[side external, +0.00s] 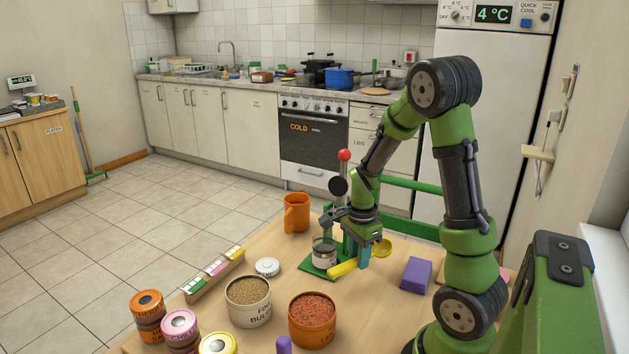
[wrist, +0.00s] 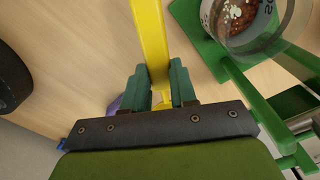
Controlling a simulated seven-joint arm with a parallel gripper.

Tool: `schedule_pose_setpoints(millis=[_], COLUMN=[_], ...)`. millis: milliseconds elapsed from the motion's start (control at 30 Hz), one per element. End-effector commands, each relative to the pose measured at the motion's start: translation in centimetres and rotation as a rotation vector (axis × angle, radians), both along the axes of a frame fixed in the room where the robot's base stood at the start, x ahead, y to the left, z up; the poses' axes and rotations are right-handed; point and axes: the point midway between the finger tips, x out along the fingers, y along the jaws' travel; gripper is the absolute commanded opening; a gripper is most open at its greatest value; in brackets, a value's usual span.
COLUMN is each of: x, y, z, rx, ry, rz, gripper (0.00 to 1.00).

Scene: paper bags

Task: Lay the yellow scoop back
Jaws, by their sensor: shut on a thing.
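The yellow scoop (side external: 343,268) is between the fingers of my gripper (side external: 363,257), low over the wooden table. Its round end (side external: 382,248) points right and its long end points left toward the viewer. I cannot tell whether it touches the table. In the wrist view the yellow scoop (wrist: 149,40) runs up from between the green fingers of my gripper (wrist: 160,84), which are shut on it. A glass jar (side external: 324,252) with dark contents stands on a green base just left of the gripper; the jar (wrist: 245,25) also shows in the wrist view.
A tub of bulgur (side external: 248,301) and a tub of red grains (side external: 312,320) stand in front. An orange mug (side external: 297,213) is behind, a white lid (side external: 267,267) and a label rack (side external: 214,275) left, a purple block (side external: 416,275) right. Stacked tins (side external: 180,328) fill the front left.

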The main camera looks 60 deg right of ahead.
Motion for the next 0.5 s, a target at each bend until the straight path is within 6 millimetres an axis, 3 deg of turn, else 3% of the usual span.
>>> schedule_pose_setpoints(millis=[200,500], x=[-0.1,0.0], y=[0.0,0.0], z=[-2.3,-4.1], rx=[0.001,0.0], ry=[0.003,0.001], rz=[0.0,0.0], gripper=[0.0,0.0])
